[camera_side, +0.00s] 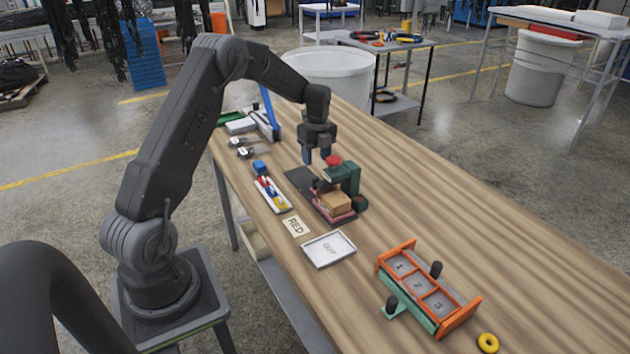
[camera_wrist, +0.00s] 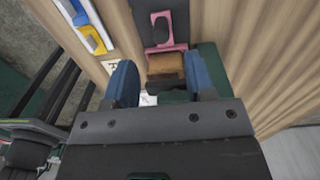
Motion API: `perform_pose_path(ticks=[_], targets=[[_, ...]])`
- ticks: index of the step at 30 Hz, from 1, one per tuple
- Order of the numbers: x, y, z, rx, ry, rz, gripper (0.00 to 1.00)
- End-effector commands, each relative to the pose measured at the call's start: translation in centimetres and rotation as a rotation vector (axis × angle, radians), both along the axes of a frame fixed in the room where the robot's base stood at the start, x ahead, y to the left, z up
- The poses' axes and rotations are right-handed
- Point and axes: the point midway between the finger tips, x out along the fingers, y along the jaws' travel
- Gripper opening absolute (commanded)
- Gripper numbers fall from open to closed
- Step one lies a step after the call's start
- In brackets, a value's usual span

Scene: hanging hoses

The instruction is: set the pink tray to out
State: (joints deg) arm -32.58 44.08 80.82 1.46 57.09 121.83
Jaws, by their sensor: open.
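The pink tray (camera_side: 341,218) sits low in a green stand with a red knob (camera_side: 333,160) on top. A brown block (camera_side: 335,202) rests on the tray. The tray's near edge and dark knob also show in the wrist view, where the pink rim (camera_wrist: 166,48) lies beside the brown block (camera_wrist: 166,65). A dark flat plate (camera_side: 299,180) extends from the tray's far side. My gripper (camera_side: 316,156) is open and empty, above the plate and close to the green stand. In the wrist view its blue fingers (camera_wrist: 161,84) are spread; the stand is partly hidden.
A RED card (camera_side: 296,226) and a white OUT tray (camera_side: 329,248) lie in front. A holder with coloured parts (camera_side: 270,195) is left. An orange numbered rack (camera_side: 428,287) and a yellow ring (camera_side: 488,342) are right. Wood behind the stand is clear.

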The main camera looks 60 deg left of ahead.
Motion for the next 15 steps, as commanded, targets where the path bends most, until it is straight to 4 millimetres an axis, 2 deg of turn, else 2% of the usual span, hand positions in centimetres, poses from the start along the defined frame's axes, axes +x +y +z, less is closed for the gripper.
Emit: perform_pose_path(ticks=[1,7,15], targets=[[-0.1,0.0,-1.2,-0.002,0.004,0.001,0.50],[-0.3,0.0,-5.1,-0.002,0.003,0.001,0.50],[-0.4,0.0,-8.1,0.000,0.001,0.001,0.50]])
